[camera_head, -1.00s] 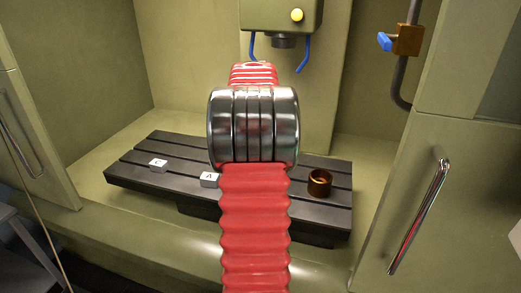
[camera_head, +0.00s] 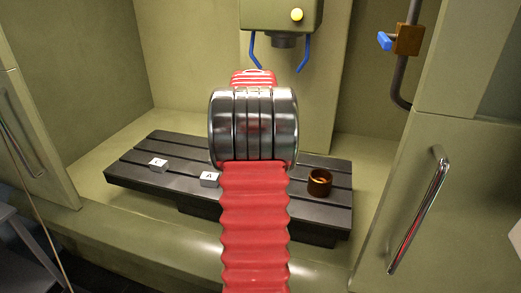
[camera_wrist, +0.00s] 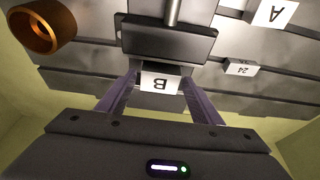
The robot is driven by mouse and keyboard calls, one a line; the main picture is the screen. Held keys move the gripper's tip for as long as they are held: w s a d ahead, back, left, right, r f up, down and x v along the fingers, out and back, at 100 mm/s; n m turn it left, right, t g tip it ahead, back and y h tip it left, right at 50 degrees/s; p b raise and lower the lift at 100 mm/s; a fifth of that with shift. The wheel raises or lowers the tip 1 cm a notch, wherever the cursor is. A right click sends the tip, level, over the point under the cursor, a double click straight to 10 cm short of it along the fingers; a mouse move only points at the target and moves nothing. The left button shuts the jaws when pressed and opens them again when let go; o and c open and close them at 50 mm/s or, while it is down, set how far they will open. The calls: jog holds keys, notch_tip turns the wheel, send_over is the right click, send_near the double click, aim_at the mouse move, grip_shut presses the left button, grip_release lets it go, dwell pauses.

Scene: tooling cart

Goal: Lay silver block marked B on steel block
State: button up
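The silver block marked B (camera_wrist: 160,84) is between the two purple fingers of my gripper (camera_wrist: 160,76) in the wrist view, with a fingertip against each side. Its letter appears upside down. Just beyond it is a dark grey slab (camera_wrist: 150,42), which may be the steel block; whether B touches it, I cannot tell. In the head view my own arm hides the gripper, block B and this slab.
The grooved dark table (camera_head: 135,180) carries block A (camera_head: 209,179), another white-topped block (camera_head: 158,165) and a brown ring (camera_head: 320,182). A small block marked 24 (camera_wrist: 240,68) lies right of the slab. Blue nozzles (camera_head: 303,53) hang above.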

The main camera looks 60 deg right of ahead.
jog(key=shift+o, duration=0.5)
jog(key=shift+r, duration=0.2)
jog(key=v, duration=1.1)
jog(key=shift+r, duration=0.4)
jog(key=shift+a, duration=0.15)
